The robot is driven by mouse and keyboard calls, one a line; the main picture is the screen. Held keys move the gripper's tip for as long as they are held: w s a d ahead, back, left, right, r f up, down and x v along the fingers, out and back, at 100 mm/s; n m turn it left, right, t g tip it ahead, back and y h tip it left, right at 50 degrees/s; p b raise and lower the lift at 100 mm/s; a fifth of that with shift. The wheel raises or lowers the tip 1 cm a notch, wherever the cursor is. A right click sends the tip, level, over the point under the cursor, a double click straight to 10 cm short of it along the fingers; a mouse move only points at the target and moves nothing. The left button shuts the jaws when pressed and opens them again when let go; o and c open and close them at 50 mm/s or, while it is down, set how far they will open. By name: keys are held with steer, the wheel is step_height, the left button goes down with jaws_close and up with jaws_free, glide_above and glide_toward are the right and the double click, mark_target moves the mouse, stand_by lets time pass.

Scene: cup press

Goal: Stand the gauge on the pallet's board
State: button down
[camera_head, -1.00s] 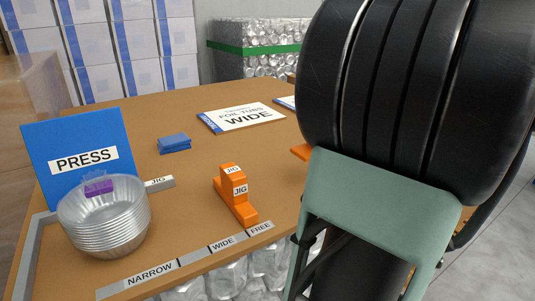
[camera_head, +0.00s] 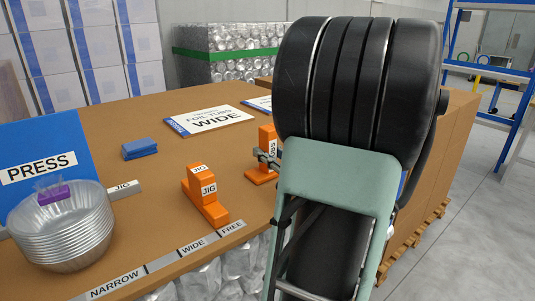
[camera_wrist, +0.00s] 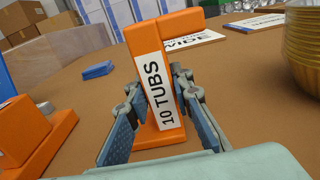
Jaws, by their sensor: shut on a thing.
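The gauge is an upright orange block with a white "10 TUBS" label (camera_wrist: 160,88), and its orange side shows in the head view (camera_head: 265,138). My gripper (camera_wrist: 157,82) is shut on the gauge, one finger on each side of its upright; it also shows in the head view (camera_head: 267,158). The gauge looks upright, with its foot at or close to the brown top (camera_head: 225,155); I cannot tell whether it touches. My arm hides the right part of that top in the head view. I cannot make out which surface is the pallet's board.
The orange jig (camera_head: 204,192) stands left of the gauge. A gold tub stack (camera_wrist: 303,45) is at right in the wrist view.

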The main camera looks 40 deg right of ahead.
steer(key=c, duration=2.2)
jaws_free()
steer(key=shift+f, duration=0.2)
steer(key=o, duration=0.5)
steer(key=shift+r, duration=0.1)
steer(key=shift+r, duration=0.15)
steer(key=s, duration=0.4)
steer(key=s+a, duration=0.1)
steer(key=s, duration=0.3)
steer(key=s+p, duration=0.1)
steer(key=s, duration=0.3)
steer(key=shift+a, duration=0.15)
